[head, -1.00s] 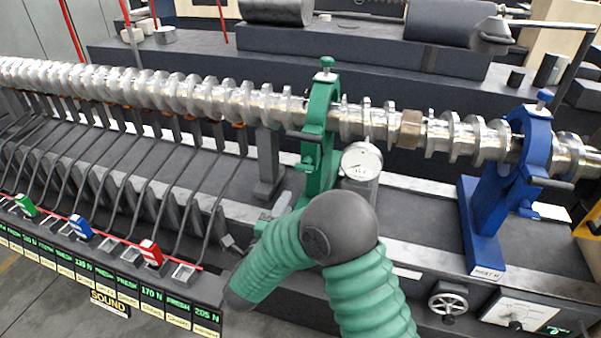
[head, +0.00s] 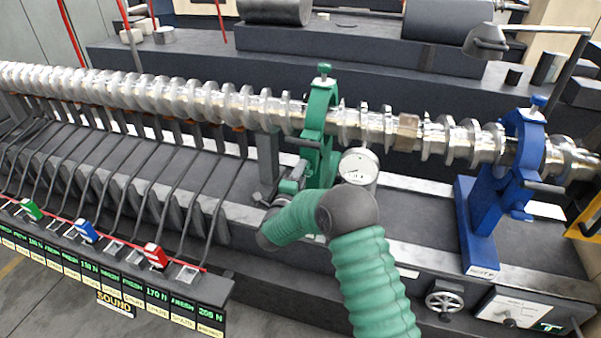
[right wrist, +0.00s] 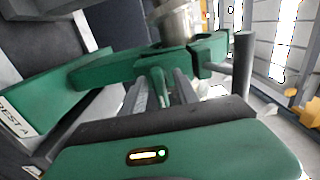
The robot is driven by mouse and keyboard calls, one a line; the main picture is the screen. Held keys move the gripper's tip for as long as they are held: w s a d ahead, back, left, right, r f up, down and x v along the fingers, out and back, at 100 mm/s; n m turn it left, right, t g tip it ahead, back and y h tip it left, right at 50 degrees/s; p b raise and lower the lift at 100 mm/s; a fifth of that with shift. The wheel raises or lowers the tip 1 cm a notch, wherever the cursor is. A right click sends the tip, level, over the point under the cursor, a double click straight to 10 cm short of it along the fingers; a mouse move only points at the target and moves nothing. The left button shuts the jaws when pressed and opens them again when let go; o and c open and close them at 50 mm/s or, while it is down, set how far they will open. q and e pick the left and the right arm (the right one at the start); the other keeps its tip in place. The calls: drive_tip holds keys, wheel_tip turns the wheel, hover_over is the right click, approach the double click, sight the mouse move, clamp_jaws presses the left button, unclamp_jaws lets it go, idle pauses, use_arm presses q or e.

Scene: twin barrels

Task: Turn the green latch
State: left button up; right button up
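The green rest (head: 318,130) stands around the shaft, with a green knob (head: 324,69) on top and a dark handle (head: 303,142) on its near side. In the right wrist view the green rest (right wrist: 110,70) spans the upper part, and a grey upright bar (right wrist: 243,65) shows at its right. My right gripper (head: 292,187) is low at the near side of the rest, below the handle. In the wrist view its grey fingers (right wrist: 160,92) look apart, with a green stem of the rest in line between them. Contact is unclear. My left gripper is out of view.
A long ridged metal shaft (head: 180,92) crosses the bench. A dial gauge (head: 358,167) is close to the right of the green rest. A blue rest (head: 505,180) stands further right. A panel with coloured switches (head: 110,250) runs along the near left.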

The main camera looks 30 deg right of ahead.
drive_tip(key=shift+d+f, duration=0.1)
drive_tip(key=shift+d, duration=0.25)
drive_tip(key=c, duration=0.4)
drive_tip(key=shift+d, duration=0.15)
clamp_jaws()
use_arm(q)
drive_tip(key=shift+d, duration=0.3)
use_arm(e)
drive_tip(key=shift+f, duration=0.1)
drive_tip(key=shift+a, duration=0.2)
